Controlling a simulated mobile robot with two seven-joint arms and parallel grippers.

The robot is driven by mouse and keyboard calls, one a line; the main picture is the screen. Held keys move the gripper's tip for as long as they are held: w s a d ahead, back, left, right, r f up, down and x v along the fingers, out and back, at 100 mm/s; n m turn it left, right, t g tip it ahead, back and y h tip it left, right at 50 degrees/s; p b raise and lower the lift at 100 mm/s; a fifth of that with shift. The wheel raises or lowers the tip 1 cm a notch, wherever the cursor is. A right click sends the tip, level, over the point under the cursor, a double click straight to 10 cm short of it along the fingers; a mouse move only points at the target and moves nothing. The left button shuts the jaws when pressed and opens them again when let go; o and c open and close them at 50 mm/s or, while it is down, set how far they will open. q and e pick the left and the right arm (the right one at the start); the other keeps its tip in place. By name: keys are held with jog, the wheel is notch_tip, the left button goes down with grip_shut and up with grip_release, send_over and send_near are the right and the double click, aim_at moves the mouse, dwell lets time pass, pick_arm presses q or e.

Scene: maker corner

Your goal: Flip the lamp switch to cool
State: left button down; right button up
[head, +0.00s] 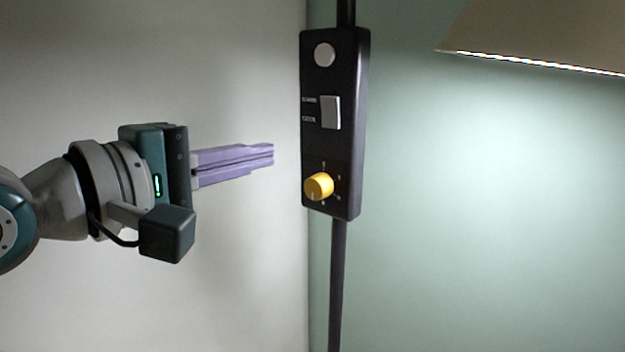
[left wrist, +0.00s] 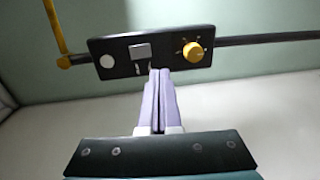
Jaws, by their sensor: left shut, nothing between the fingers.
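The lamp's black control box (head: 345,150) is mounted on a dark pole in the head view. Its light grey rocker switch (head: 331,112) sits mid-box, with small labels to its left, too small to read surely. A round grey button (head: 325,55) is above it and a yellow knob (head: 319,186) below. My left gripper (head: 272,155) has lilac fingers, shut and empty, pointing at the box from the left with a gap. In the left wrist view the fingertips (left wrist: 161,72) appear just below the box, near the switch (left wrist: 140,52); the yellow knob (left wrist: 193,51) is beside it.
The lamp shade (head: 545,38) with a lit lower edge hangs at the upper right. The dark pole (head: 337,285) runs down below the box. A pale wall stands behind my left arm and a green wall behind the box. The space around the fingers looks clear.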

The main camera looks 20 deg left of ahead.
pick_arm(q)
jog(key=shift+f+b+v, duration=0.25)
jog(key=shift+b+v, duration=0.1)
jog(key=shift+v, duration=0.95)
jog(key=s+f+m+g+y+p, duration=0.2)
jog(key=s+f+m+g+p, duration=0.1)
jog(key=s, duration=0.5)
jog(key=s+f+m+g+y+p, duration=0.1)
jog(key=s+f+m+g+p, duration=0.2)
jog(key=s+m+g, duration=0.2)
jog(key=s+f+m+g+y+p, duration=0.2)
jog(key=s+f+m+g+p, duration=0.1)
jog(key=s+m, duration=0.5)
jog(key=s+g+p, duration=0.1)
jog(key=s, duration=0.1)
jog(key=shift+s+f+y, duration=0.15)
jog(key=shift+s+y, duration=0.15)
jog(key=shift+s, duration=0.05)
